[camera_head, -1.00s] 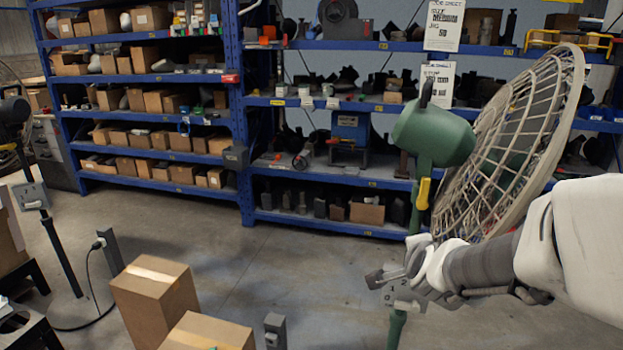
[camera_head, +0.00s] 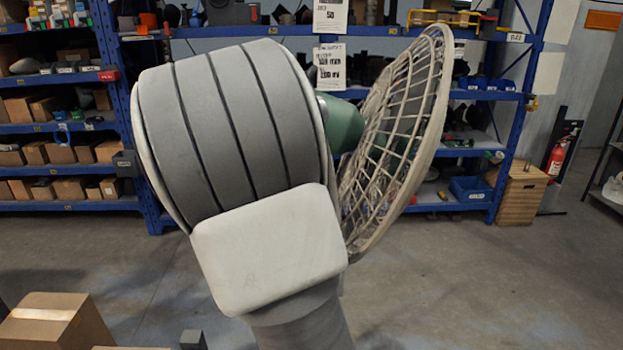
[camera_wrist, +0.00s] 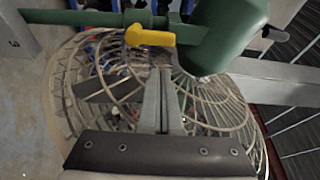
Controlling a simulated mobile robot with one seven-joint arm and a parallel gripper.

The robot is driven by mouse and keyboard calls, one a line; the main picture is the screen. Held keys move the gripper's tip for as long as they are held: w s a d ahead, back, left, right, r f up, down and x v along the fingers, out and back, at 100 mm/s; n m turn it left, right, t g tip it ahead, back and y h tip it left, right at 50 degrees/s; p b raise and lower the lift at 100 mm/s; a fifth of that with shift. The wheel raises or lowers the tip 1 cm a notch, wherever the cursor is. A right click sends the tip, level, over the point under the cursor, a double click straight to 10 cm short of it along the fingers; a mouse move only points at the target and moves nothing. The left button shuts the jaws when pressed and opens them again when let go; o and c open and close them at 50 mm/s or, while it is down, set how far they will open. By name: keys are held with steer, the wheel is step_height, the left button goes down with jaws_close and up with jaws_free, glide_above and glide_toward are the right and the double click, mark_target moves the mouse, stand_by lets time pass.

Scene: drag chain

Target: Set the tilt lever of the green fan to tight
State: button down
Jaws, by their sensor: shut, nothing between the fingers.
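The green fan's motor housing (camera_head: 341,122) shows in the head view beside its beige wire cage (camera_head: 437,90); my arm hides the rest of the housing, the post and the lever there. In the wrist view the yellow tilt lever (camera_wrist: 150,37) sits on the green post (camera_wrist: 75,17), next to the green housing (camera_wrist: 228,30). The lever lies roughly along the post. My gripper (camera_wrist: 165,72) is shut and empty, its fingertips just below the lever in the picture and apart from it. The cage (camera_wrist: 100,85) spreads behind the fingers.
Blue shelving (camera_head: 135,190) with boxes and parts lines the back. A cardboard box (camera_head: 58,322) stands at the lower left. A wooden cabinet (camera_head: 522,195) and a red fire extinguisher (camera_head: 556,160) are at the right. The floor right of the fan is clear.

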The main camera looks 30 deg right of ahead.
steer(key=shift+d, duration=0.1)
stand_by(0.3)
steer(key=p+x, duration=0.1)
steer(key=x, duration=0.9)
steer(key=shift+w+b, duration=0.1)
steer(key=shift+b, duration=0.3)
steer(key=shift+n+b, duration=0.4)
steer(key=shift+b, duration=0.05)
